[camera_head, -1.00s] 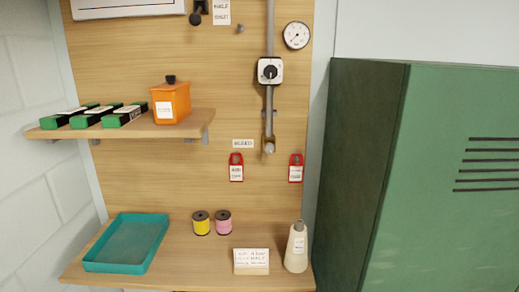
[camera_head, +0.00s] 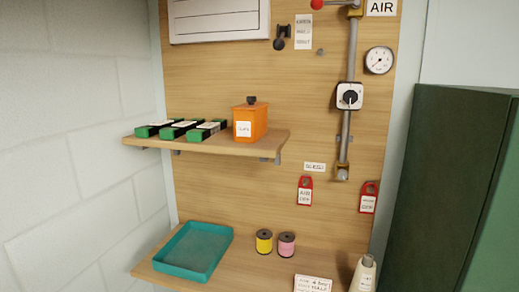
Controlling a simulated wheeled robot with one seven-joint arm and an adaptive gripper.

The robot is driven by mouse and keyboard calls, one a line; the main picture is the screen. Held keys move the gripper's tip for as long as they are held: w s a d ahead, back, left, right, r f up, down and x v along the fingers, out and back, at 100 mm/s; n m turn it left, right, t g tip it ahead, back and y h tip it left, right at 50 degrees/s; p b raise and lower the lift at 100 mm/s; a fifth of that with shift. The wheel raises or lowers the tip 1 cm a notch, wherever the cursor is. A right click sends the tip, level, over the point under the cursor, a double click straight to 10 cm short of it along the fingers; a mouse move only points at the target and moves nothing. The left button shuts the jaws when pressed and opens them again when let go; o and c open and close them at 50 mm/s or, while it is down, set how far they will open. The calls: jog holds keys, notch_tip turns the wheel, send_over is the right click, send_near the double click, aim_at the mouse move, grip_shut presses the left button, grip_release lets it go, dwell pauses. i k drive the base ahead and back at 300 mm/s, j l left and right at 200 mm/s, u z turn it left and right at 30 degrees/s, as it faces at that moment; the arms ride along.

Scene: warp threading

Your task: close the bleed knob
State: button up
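A grey vertical air pipe (camera_head: 352,50) runs down the wooden back board. A white box with a round black knob (camera_head: 349,97) sits midway on the pipe. At the pipe's lower end is a small brass-coloured fitting (camera_head: 342,173), just right of a small label (camera_head: 314,167) that seems to read "BLEED". This fitting may be the bleed knob; whether it is open or closed cannot be told at this size. My gripper is not in view.
A red-ended lever (camera_head: 318,4) and a gauge (camera_head: 379,60) are above. Two red tags (camera_head: 304,191) (camera_head: 368,197) hang below. A shelf (camera_head: 270,146) juts out left, holding an orange box (camera_head: 250,122). A green cabinet (camera_head: 440,180) stands right. The bench holds a teal tray (camera_head: 193,270).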

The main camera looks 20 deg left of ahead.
aim_at(342, 174)
jog(key=j+u, duration=0.25)
jog(key=u, duration=0.15)
jog(key=j+u, duration=0.6)
jog(key=u, duration=0.15)
jog(key=k, duration=0.05)
